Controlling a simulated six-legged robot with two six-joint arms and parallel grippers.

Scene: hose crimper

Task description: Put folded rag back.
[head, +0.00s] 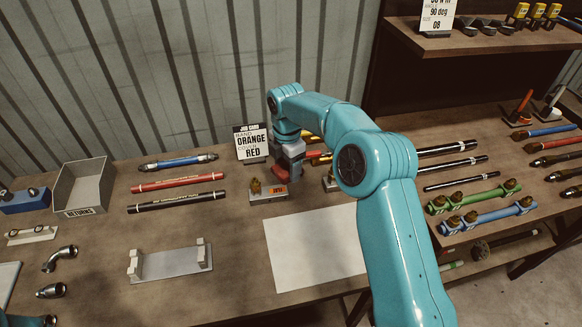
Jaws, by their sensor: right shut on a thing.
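My right arm comes in from the lower right and bends over the bench. Its gripper (284,172) points down just right of the job card and is shut on a small red thing that looks like the folded rag (281,183). Only a little of the rag shows, and the arm and gripper hide the rest. I cannot tell whether it touches the bench. My left gripper is not in view.
The job card (252,143) and a small block with a brass fitting (268,195) stand close to the gripper. Hoses (177,182) lie left, near a grey returns bin (84,187). A white sheet (315,247) lies in front, bare. A shelf (480,40) overhangs at right.

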